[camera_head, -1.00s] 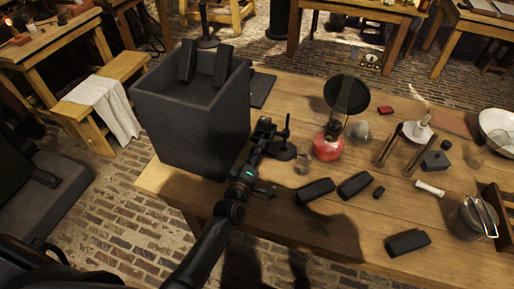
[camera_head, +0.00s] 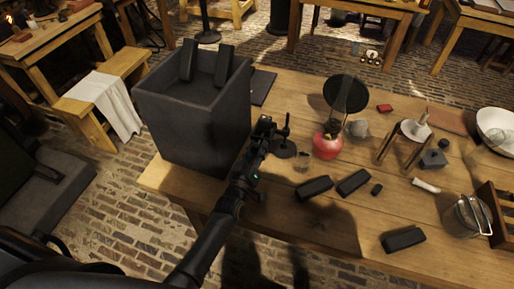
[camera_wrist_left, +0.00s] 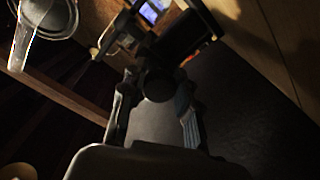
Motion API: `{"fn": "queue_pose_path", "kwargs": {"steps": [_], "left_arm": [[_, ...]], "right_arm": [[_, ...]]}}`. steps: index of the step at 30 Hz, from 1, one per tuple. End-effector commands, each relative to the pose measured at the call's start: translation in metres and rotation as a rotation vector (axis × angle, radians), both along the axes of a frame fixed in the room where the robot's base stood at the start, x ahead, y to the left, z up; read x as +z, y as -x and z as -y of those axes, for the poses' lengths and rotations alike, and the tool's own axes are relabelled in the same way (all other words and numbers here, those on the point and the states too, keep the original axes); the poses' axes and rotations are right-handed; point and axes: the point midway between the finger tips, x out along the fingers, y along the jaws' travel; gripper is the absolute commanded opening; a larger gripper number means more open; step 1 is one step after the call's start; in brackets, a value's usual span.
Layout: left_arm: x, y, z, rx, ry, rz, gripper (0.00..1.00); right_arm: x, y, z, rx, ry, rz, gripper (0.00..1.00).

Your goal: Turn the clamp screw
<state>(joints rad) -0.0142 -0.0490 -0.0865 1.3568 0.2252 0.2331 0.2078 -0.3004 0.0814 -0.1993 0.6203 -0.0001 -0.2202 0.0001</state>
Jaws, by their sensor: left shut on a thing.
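My left gripper (camera_head: 266,128) is at the small black stand (camera_head: 284,150) near the dark box on the table. In the left wrist view its two fingers (camera_wrist_left: 157,110) close around a dark round knob (camera_wrist_left: 158,86), which looks like the clamp screw. The fingers touch the knob from both sides. The rest of the clamp is dark and partly hidden behind the gripper. My right gripper is in neither view.
A large dark open box (camera_head: 190,125) stands just left of the gripper. The table's front middle is mostly clear.

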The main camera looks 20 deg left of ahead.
Motion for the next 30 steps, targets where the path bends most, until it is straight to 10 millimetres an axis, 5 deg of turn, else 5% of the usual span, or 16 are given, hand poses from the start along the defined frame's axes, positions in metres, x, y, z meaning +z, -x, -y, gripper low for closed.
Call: {"fn": "queue_pose_path", "kwargs": {"steps": [14,15,18,30], "left_arm": [[-0.0021,0.0007,0.0004,-0.001,-0.014,-0.004,0.00],[-0.0021,0.0007,0.0004,-0.001,-0.014,-0.004,0.33],[-0.0018,0.0006,0.0004,-0.001,-0.014,-0.004,0.53],[-0.0011,0.0055,-0.0002,0.000,-0.014,-0.002,0.55]], "right_arm": [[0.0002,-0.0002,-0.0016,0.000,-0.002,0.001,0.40],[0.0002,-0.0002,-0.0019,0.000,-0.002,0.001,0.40],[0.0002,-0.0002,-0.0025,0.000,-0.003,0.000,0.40],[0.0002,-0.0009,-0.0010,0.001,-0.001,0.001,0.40]]}}
